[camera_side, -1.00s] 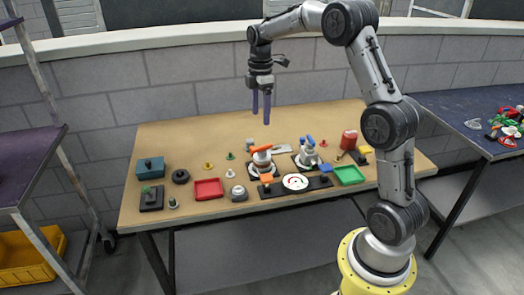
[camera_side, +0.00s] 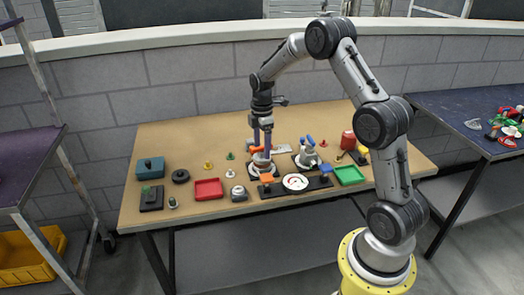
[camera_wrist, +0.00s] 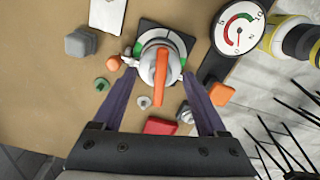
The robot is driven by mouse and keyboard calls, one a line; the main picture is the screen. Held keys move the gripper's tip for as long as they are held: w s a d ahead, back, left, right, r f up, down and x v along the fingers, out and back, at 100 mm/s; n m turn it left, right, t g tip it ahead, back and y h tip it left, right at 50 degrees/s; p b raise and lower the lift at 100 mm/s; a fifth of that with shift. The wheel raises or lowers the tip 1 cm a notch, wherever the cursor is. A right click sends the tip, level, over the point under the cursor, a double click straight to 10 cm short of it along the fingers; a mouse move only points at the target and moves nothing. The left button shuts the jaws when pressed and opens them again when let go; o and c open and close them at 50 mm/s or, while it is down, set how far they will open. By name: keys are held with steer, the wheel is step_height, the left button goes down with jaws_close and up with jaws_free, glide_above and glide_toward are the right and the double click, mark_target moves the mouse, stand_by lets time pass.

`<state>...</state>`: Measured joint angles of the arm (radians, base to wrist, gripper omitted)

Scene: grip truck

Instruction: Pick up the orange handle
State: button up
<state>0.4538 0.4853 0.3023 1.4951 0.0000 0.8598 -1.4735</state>
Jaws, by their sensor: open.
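The orange handle (camera_wrist: 160,76) is a narrow bar on top of a round white valve-like piece (camera_wrist: 147,62) on a dark base, near the top middle of the wrist view. In the side view the orange handle (camera_side: 259,156) shows partly behind my gripper. My gripper (camera_side: 262,147) points down over it with its two purple fingers. In the wrist view my gripper (camera_wrist: 160,78) is open, with one finger on each side of the handle and a gap on both sides. Whether the fingertips reach the handle's height is hard to tell.
A blue-handled piece (camera_side: 308,150) stands close on the right. A white dial gauge (camera_side: 295,182) lies in front. The back left of the table is clear.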

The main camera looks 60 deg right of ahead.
steer(key=shift+f, duration=0.45)
jaws_close()
steer(key=shift+r, duration=0.1)
